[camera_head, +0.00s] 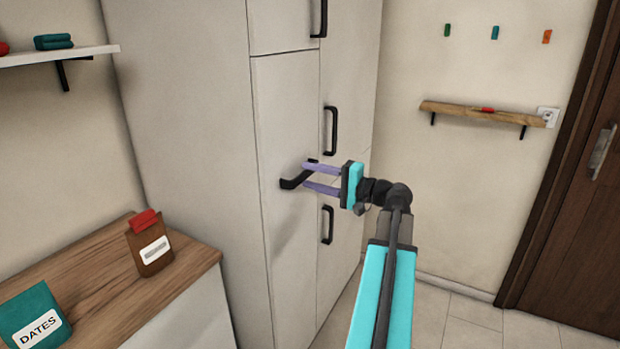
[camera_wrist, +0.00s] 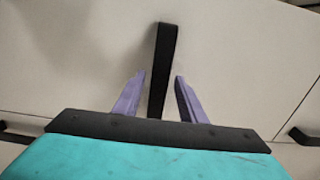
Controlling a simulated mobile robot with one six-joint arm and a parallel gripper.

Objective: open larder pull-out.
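The larder pull-out front (camera_head: 285,110) is a tall pale panel in the white cabinet, and it looks closed. Its black bar handle (camera_head: 290,184) lies crosswise on the panel. My gripper (camera_head: 304,177) is at this handle with its two purple fingers apart, one above and one below it. In the wrist view the handle (camera_wrist: 164,50) stands between the fingertips of my gripper (camera_wrist: 159,76), with gaps on both sides. The near part of the handle is close to the black gripper body.
Other black handles (camera_head: 330,131) sit on neighbouring doors to the right. A wooden counter (camera_head: 90,290) with a brown packet (camera_head: 150,252) and a green dates packet (camera_head: 32,318) stands at left. The floor (camera_head: 450,310) at right is clear before a brown door (camera_head: 575,200).

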